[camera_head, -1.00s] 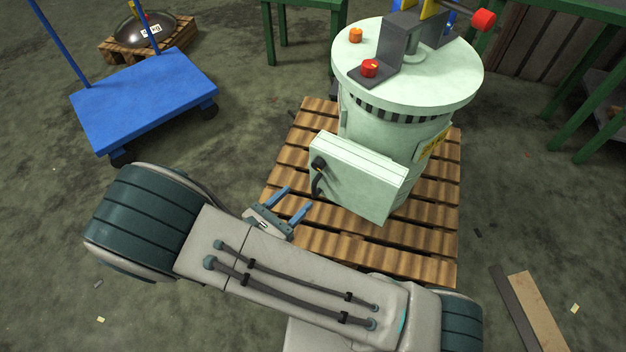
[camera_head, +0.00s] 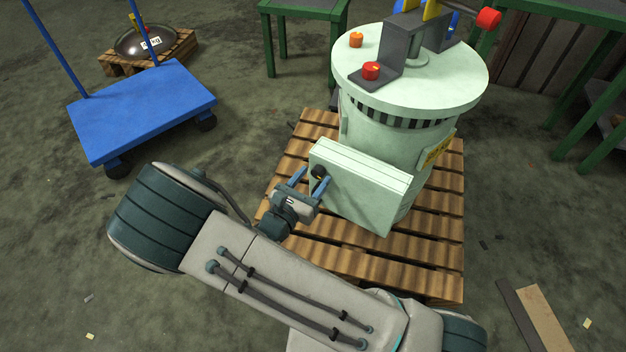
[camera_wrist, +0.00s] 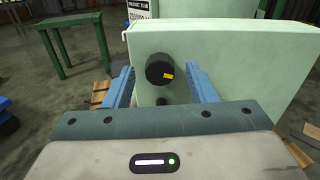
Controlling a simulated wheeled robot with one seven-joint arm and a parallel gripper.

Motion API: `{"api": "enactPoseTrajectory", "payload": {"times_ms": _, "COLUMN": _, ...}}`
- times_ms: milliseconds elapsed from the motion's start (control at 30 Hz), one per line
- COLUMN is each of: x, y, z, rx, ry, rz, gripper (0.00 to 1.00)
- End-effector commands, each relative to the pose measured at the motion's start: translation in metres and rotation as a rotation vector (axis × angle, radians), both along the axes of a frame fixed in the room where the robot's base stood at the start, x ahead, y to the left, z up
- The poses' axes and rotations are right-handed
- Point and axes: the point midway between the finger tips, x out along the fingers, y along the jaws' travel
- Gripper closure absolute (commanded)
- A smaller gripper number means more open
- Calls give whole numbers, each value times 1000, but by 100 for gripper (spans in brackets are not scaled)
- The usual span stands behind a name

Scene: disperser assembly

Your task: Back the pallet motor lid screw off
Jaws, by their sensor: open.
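The pale green motor (camera_head: 395,150) stands upright on a wooden pallet (camera_head: 440,255). A box with a lid (camera_head: 360,185) sticks out from its near side. A black round knob with a yellow mark, which looks like the lid screw (camera_head: 320,171), sits on the box's left end. In the wrist view the black knob (camera_wrist: 158,69) appears between my two blue fingers, with a smaller dark part below it. My gripper (camera_head: 311,181) is open, its fingers on either side of the knob. I cannot tell whether they touch it. It also shows in the wrist view (camera_wrist: 160,78).
An orange knob (camera_head: 356,40) and a red knob (camera_head: 371,71) sit on the motor's round top. A blue cart (camera_head: 145,110) stands at the left, and green tables (camera_head: 305,12) stand behind. The floor between cart and pallet is clear.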

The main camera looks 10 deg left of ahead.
Motion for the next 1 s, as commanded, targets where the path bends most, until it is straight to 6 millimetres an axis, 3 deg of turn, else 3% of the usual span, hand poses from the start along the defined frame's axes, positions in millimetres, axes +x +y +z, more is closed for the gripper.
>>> {"api": "enactPoseTrajectory", "payload": {"times_ms": 367, "x": 8, "y": -3, "z": 1, "rx": 1, "ry": -1, "rz": 0, "gripper": 49}}
{"api": "enactPoseTrajectory", "payload": {"times_ms": 400, "x": 8, "y": -3, "z": 1, "rx": 1, "ry": -1, "rz": 0, "gripper": 52}}
{"api": "enactPoseTrajectory", "payload": {"times_ms": 567, "x": 7, "y": -3, "z": 0, "rx": 0, "ry": -1, "rz": 0, "gripper": 94}}
{"api": "enactPoseTrajectory", "payload": {"times_ms": 1000, "x": 7, "y": -3, "z": 4, "rx": -68, "ry": 30, "rz": -1, "gripper": 93}}
